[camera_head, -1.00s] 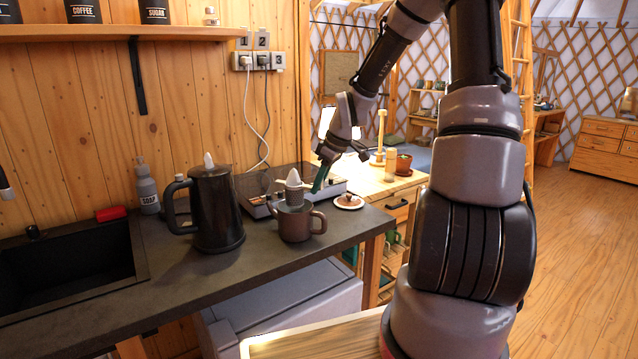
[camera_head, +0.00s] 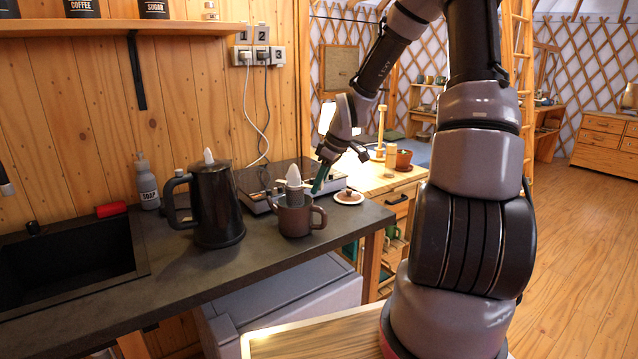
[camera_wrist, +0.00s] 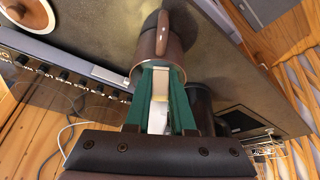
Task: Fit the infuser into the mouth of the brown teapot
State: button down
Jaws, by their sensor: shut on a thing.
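The brown teapot (camera_head: 296,220) stands upright on the dark counter, its handle to the right. The infuser (camera_head: 294,182), a grey cup with a pale pointed top, is upright at the teapot's mouth, its lower part hidden behind the rim. I cannot tell whether it is fully seated. My gripper (camera_head: 319,178) reaches in from the right, its green fingers beside the infuser. In the wrist view my gripper (camera_wrist: 161,95) is shut on the infuser (camera_wrist: 159,118), whose pale part shows between the fingers. The teapot (camera_wrist: 166,48) is just beyond the fingertips there.
A dark kettle (camera_head: 216,208) with a pale pointed knob stands left of the teapot. A white saucer (camera_head: 358,201) with a small brown thing lies to the right. A hob (camera_head: 257,181) is behind. A sink (camera_head: 70,262) and a soap bottle (camera_head: 147,185) are farther left.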

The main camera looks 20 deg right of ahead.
jog(key=shift+f, duration=2.5)
dwell(0.8)
jog(key=shift+c, duration=0.2)
grip_release()
dwell(0.4)
jog(key=shift+w+a+v, duration=0.1)
jog(key=shift+a+v, duration=0.05)
jog(key=shift+v, duration=1.6)
jog(key=shift+w+a+v, duration=0.1)
jog(key=shift+w+v, duration=0.05)
jog(key=shift+v, duration=1.55)
jog(key=shift+r, duration=0.15)
jog(key=v, duration=1.1)
